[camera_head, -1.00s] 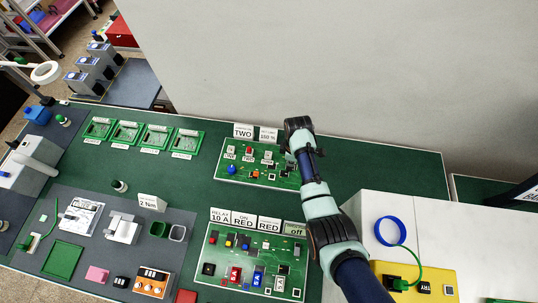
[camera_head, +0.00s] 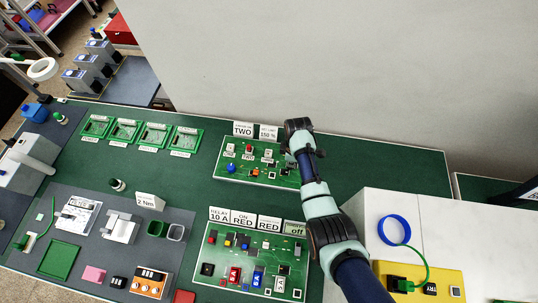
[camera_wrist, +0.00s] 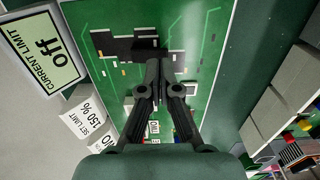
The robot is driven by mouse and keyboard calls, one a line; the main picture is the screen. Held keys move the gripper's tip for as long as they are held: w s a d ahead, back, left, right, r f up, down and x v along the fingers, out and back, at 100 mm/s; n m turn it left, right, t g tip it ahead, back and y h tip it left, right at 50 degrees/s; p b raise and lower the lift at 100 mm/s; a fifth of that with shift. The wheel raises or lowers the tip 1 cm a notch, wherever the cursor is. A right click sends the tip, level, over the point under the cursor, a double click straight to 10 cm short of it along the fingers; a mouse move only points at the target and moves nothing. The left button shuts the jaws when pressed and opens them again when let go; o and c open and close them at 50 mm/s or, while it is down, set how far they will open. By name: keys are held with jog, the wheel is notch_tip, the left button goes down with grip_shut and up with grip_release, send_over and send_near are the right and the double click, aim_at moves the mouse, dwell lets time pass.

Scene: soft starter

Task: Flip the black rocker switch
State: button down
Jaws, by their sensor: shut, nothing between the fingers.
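My gripper (camera_wrist: 158,68) is shut and empty, with its fingertips together in the wrist view. It points down over the right part of the upper green circuit board (camera_wrist: 205,30). Just beyond and partly behind the fingertips is a black block (camera_wrist: 118,46) on the board, which looks like the black rocker switch; its tilt cannot be read. Whether the tips touch it cannot be told. In the head view my arm and wrist cover that end of the upper board (camera_head: 226,172), and the fingertips are hidden. A display sign (camera_wrist: 42,46) beside the board reads "CURRENT LIMIT off".
Signs reading "TWO" (camera_head: 243,129) and "150 %" (camera_head: 268,132) stand behind the upper board. A second board (camera_head: 215,240) with coloured parts lies in front. A white box (camera_head: 440,225) stands at the right. The green table (camera_head: 390,170) is clear right of my wrist.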

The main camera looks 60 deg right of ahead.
jog(key=shift+f+b, duration=0.95)
jog(key=shift+f, duration=0.25)
dwell(1.0)
notch_tip(320, 180, up, 7)
jog(key=p, duration=0.7)
jog(key=shift+r, duration=0.1)
dwell(0.3)
